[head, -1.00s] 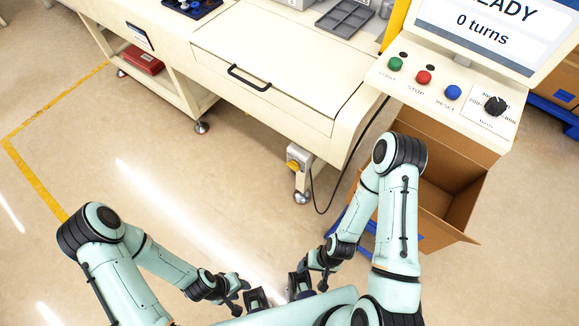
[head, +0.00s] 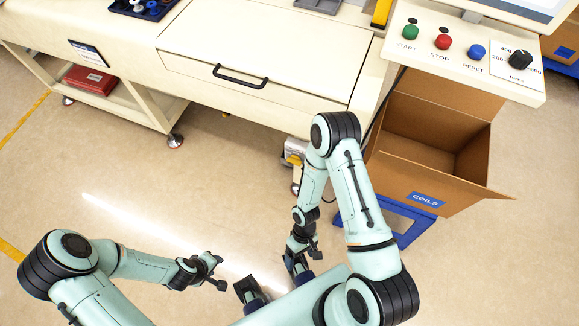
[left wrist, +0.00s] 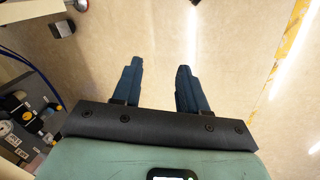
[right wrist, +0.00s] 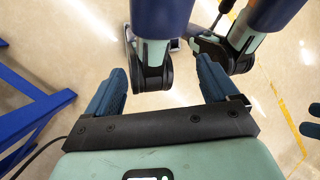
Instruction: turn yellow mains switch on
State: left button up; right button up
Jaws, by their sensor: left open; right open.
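The yellow mains switch (head: 292,157) is on a light grey box low under the front of the cream machine, near a leg. In the head view my right arm partly covers it, and its on or off position cannot be read. My right gripper (head: 304,246) is below and in front of the switch, apart from it. In the right wrist view its fingers (right wrist: 162,85) are spread with nothing held. My left gripper (head: 212,269) is farther left, over open floor. In the left wrist view its fingers (left wrist: 158,78) are apart and empty.
A cardboard box (head: 431,183) labelled COILS stands on a blue base (head: 389,227) right of my right arm. A control panel (head: 440,78) with green, red and blue buttons and a knob overhangs it. A red case (head: 92,80) lies on the lower shelf. Floor left of the switch is clear.

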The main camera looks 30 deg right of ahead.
pick_arm(q)
jog(key=w+a+f+t+b, duration=0.1)
jog(key=w+f+t+b, duration=0.1)
jog(key=w+b, duration=0.35)
pick_arm(e)
jog(key=w+d+f+n+g+h+p, duration=0.2)
jog(key=d+f+n+h, duration=0.2)
jog(key=f+n, duration=0.15)
jog(key=n+t+h+b, duration=0.8)
jog(key=n+t+h, duration=0.5)
jog(key=n+t, duration=0.55)
send_near(295, 161)
pick_arm(q)
jog(key=s+f+b, duration=0.1)
jog(key=s+f, duration=0.1)
jog(key=f, duration=0.5)
jog(key=s+a+f+b, duration=0.1)
jog(key=s+f, duration=0.2)
jog(key=f, duration=0.4)
jog(key=shift+s+g, duration=0.3)
pick_arm(e)
jog(key=x, duration=0.8)
jog(key=shift+w+f, duration=0.2)
jog(key=shift+f, duration=0.1)
pick_arm(q)
jog(key=shift+a+f, duration=0.1)
pick_arm(e)
jog(key=c, duration=1.1)
